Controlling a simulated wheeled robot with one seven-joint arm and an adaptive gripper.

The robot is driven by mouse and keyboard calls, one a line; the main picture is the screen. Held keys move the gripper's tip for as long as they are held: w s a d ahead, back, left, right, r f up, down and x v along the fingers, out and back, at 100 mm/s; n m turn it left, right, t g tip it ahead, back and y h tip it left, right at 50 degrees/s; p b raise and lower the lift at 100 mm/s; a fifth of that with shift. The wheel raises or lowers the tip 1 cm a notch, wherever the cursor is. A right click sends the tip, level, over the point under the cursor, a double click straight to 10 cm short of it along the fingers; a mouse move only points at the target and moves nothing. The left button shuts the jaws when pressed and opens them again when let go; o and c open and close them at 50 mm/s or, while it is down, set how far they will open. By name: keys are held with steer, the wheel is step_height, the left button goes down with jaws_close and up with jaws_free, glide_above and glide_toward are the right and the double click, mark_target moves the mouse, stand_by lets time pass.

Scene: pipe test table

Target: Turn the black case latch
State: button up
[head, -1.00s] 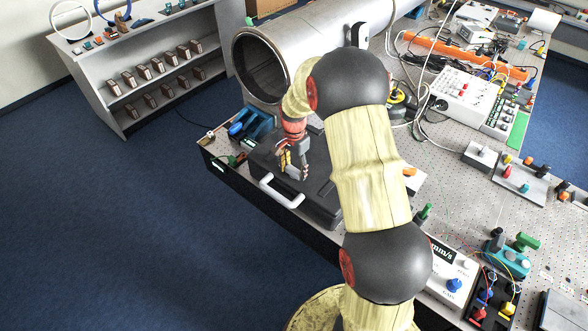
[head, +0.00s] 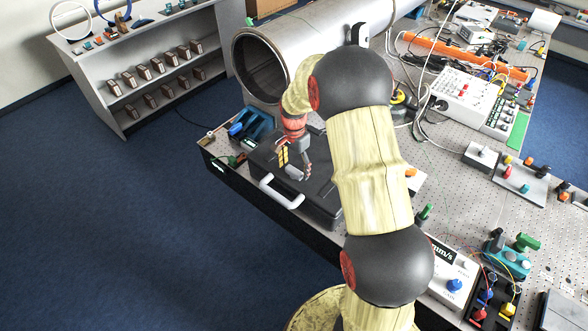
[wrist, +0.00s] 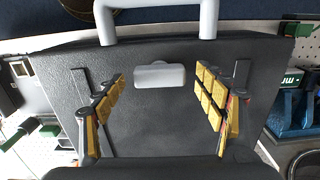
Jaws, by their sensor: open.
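The black case (head: 318,195) lies flat on the table's near left corner, with its white handle (head: 280,193) toward the table edge. It fills most of the wrist view (wrist: 160,118). The latch (wrist: 160,75) is a light grey block on the case's top, close to the handle (wrist: 157,22); it also shows small in the head view (head: 294,173). My gripper (head: 296,172) is over the case, fingers pointing down. In the wrist view my gripper (wrist: 161,90) is wide open, its yellow-padded fingers on either side of the latch and apart from it.
A large metal pipe (head: 310,45) lies behind the case. A blue clamp stand (head: 252,124) is near the case's far left corner. A control box (head: 448,272) stands to the right. Blue floor lies beyond the table edge.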

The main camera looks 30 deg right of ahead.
mark_target(294, 169)
step_height(294, 169, up, 11)
stand_by(0.3)
steer(key=shift+f, duration=0.15)
stand_by(0.4)
steer(key=s+a+n+t+b, duration=0.2)
steer(key=s+a+n+b, duration=0.5)
steer(key=s, duration=0.7)
steer(key=s+a+n+t+b, duration=0.3)
steer(key=s+a+n+b, duration=0.4)
steer(key=s, duration=0.7)
steer(key=a+b, duration=0.2)
steer(key=shift+a+r+t, duration=0.3)
steer(key=shift+a+r, duration=0.1)
steer(key=shift+c, duration=0.2)
